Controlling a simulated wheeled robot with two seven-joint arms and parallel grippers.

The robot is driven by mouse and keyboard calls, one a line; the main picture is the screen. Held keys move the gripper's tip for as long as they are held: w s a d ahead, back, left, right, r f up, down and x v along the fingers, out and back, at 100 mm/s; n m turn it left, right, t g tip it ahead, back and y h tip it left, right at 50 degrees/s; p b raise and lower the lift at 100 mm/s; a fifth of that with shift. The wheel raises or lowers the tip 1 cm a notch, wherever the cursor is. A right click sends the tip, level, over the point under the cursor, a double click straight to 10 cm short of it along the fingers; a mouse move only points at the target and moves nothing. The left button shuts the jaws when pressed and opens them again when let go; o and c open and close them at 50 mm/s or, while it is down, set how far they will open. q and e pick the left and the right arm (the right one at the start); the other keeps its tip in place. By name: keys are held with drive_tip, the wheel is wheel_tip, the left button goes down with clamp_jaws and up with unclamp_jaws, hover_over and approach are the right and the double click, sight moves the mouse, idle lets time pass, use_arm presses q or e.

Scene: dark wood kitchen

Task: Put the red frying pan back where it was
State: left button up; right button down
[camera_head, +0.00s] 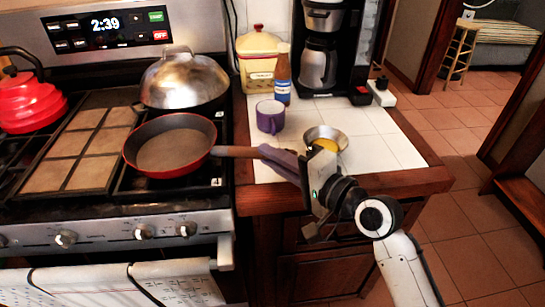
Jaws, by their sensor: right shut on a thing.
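The red frying pan (170,145) is at the right front of the stove, with a dark inside and a red outer wall. Its handle (235,152) points right, past the stove's edge and over the white tiled counter. My right gripper (292,163) is shut on the handle's far end, above the counter's front part. I cannot tell whether the pan's base touches the burner grate. My left gripper is not in view.
A steel domed lid (184,80) stands right behind the pan. A red kettle (28,98) is at far left. A purple mug (270,117), a brown bottle (282,76), a metal bowl with yellow contents (327,139) and a coffee maker (320,50) crowd the counter near my right gripper.

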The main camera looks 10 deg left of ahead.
drive_tip(key=shift+r, duration=0.1)
drive_tip(key=shift+f, duration=0.25)
drive_tip(key=c, duration=1.8)
unclamp_jaws()
drive_tip(key=shift+f, duration=0.15)
drive_tip(key=shift+o, duration=0.2)
